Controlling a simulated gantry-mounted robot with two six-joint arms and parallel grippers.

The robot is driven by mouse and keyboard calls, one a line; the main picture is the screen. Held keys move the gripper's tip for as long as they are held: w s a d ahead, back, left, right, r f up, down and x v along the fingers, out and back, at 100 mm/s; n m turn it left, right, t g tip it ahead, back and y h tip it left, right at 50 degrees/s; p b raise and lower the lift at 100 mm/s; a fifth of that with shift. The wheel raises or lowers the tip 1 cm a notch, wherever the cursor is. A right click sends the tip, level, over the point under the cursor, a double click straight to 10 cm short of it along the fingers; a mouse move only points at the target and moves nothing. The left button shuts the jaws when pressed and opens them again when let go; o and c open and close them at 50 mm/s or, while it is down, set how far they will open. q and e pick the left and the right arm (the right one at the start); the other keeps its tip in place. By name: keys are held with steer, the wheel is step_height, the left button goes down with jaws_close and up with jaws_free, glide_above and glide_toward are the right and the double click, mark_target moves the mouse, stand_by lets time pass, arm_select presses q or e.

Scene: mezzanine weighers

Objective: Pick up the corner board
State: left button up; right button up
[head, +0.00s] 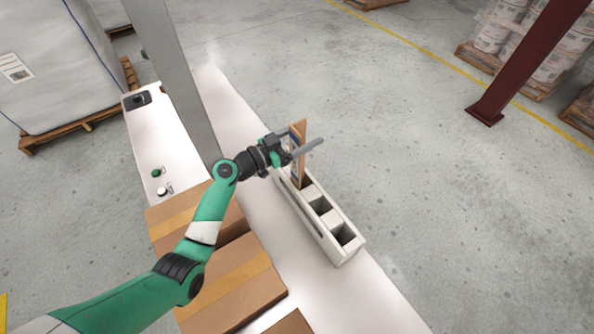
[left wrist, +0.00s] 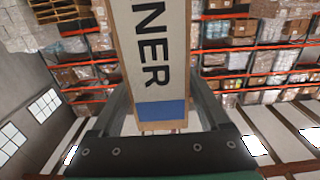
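The corner board (head: 299,170) is a tall brown strip with a blue mark. It stands upright in the far compartment of a pale divided holder (head: 322,238), its lower end hidden inside. My left gripper (head: 304,142) is level with the board's upper part, one finger on each side. In the left wrist view the board (left wrist: 158,60) fills the middle, with the letters NER and a blue band, between the fingers of my left gripper (left wrist: 160,95). Whether the fingers press on its edges cannot be told. My right gripper is not in view.
Brown cartons (head: 232,280) lie below my left arm. A grey post (head: 180,80) rises behind them. A narrow white surface (head: 150,135) holds a dark device (head: 137,100) and small items. The holder's two nearer compartments look empty. Open floor lies to the right.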

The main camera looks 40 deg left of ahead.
arm_select(q)
jaws_close()
steer(key=shift+r, duration=0.1)
stand_by(0.3)
